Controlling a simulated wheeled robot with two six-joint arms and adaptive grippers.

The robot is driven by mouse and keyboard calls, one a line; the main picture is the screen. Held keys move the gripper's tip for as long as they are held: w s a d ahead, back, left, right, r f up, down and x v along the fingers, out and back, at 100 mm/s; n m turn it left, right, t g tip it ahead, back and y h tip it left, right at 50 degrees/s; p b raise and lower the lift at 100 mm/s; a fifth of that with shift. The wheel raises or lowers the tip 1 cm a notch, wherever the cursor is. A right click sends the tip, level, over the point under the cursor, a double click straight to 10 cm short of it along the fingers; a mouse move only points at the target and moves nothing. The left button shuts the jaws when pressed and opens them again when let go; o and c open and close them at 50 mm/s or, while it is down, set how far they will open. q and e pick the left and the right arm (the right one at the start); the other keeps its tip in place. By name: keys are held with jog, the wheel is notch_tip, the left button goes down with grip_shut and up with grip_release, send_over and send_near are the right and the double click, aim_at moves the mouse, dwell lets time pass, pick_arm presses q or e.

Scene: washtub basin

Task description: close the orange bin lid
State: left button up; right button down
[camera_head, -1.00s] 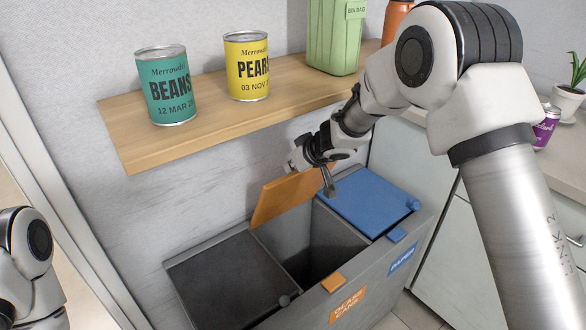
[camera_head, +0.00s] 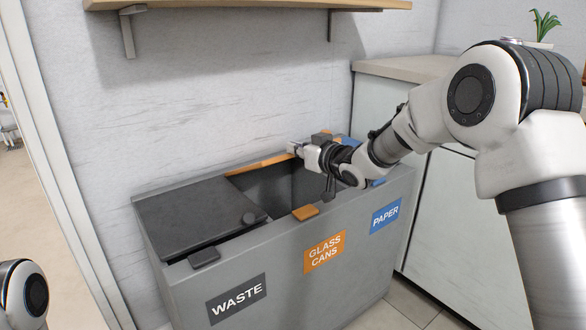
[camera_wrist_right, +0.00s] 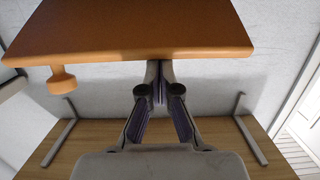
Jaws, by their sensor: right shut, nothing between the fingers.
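The orange bin lid (camera_head: 262,163) stands raised at the back of the open glass-and-cans compartment, seen almost edge-on in the head view. In the right wrist view the lid (camera_wrist_right: 140,30) fills the top, its knob (camera_wrist_right: 62,80) to the left. My right gripper (camera_head: 296,148) is shut and empty at the lid's upper edge, on the wall side. In the wrist view its fingers (camera_wrist_right: 158,70) meet and their tips go out of sight behind the lid; contact cannot be told. Part of my left arm shows at lower left, its gripper out of view.
The grey bin has a closed dark waste lid (camera_head: 195,215) on the left and a blue paper lid (camera_head: 350,143), partly hidden by my right arm. A wooden shelf (camera_head: 250,3) runs above on the wall. A cabinet (camera_head: 445,205) stands to the right.

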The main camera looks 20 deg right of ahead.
notch_tip(320, 180, down, 5)
jog(key=s+t+b, duration=0.1)
jog(key=s+b, duration=0.1)
jog(key=b, duration=0.3)
send_over(305, 206)
jog(key=f, duration=0.4)
jog(key=shift+w, duration=0.2)
pick_arm(q)
notch_tip(305, 206, down, 8)
jog(key=shift+b, duration=0.3)
pick_arm(e)
jog(key=shift+s+f, duration=0.15)
jog(key=shift+f, duration=0.7)
pick_arm(q)
jog(key=shift+s, duration=0.1)
